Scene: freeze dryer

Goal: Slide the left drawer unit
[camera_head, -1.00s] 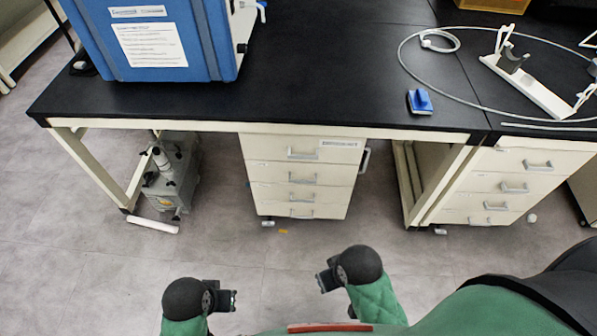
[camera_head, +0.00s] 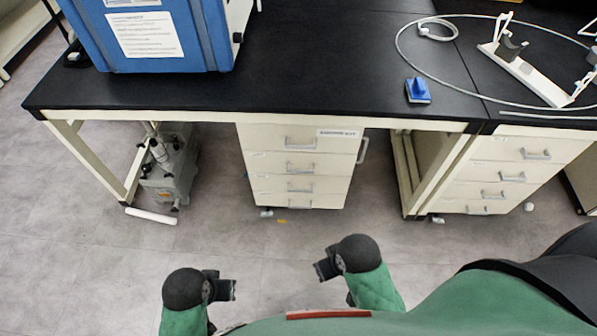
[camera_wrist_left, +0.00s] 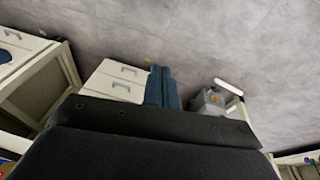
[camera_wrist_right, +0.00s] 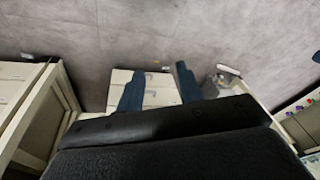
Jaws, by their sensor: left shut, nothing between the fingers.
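The left drawer unit (camera_head: 272,160) is cream with several handled drawers. It stands on casters under the black table, and its drawers look closed. A side handle (camera_head: 363,150) shows at its right. It also appears in the left wrist view (camera_wrist_left: 108,84) and behind my fingers in the right wrist view (camera_wrist_right: 150,97). My left gripper (camera_head: 228,290) is shut and empty, with its fingers together in the left wrist view (camera_wrist_left: 160,85). My right gripper (camera_head: 322,269) is open and empty, its fingers apart in the right wrist view (camera_wrist_right: 159,86). Both are apart from the unit, over the floor in front.
The black table (camera_head: 300,70) holds a blue machine (camera_head: 165,40), a blue object (camera_head: 417,90) and a cable. A second drawer unit (camera_head: 510,155) stands at the right. A grey pump (camera_head: 172,170) is left of the left unit. Table legs flank the space.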

